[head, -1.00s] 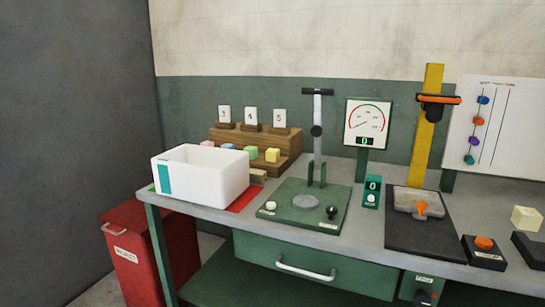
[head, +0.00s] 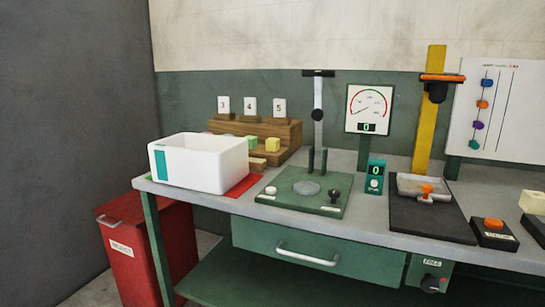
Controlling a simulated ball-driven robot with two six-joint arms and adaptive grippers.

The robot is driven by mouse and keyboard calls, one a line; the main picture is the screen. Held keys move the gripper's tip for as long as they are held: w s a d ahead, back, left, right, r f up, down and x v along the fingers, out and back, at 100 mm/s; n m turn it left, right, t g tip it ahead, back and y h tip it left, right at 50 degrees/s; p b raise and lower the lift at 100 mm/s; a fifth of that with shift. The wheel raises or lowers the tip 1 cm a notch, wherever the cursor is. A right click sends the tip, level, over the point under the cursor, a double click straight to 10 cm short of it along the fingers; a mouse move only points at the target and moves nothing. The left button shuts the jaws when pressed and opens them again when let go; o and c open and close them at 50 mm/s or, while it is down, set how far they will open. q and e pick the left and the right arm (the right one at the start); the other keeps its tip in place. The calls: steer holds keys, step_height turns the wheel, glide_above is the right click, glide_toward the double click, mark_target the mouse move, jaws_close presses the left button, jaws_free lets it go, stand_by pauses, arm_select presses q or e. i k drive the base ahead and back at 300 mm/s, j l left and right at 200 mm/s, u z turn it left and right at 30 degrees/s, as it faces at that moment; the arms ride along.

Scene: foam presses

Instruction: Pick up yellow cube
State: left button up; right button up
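The yellow cube (head: 273,144) sits at the right end of a lower step of the wooden stepped rack (head: 285,131), behind the white bin. A pale green-yellow cube (head: 251,142) sits just left of it, partly hidden by the bin's rim. Other cubes further left on the rack are almost wholly hidden by the bin. Neither of my grippers is in view, so nothing is seen near the yellow cube.
The white bin (head: 210,170) stands at the table's left end, in front of the rack. A green press (head: 306,190) with an upright post stands to the right. A gauge (head: 368,110) and yellow column press (head: 432,120) stand further right. A red bin (head: 150,252) is below.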

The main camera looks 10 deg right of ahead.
mark_target(271, 144)
steer(key=i+j, duration=0.2)
steer(key=j, duration=0.15)
steer(key=i+j, duration=0.15)
steer(key=j, duration=0.25)
steer(key=i+j, duration=0.2)
steer(key=j, duration=0.15)
steer(key=i+j, duration=0.15)
steer(key=j, duration=0.2)
steer(key=i+j, duration=0.2)
steer(key=j, duration=0.2)
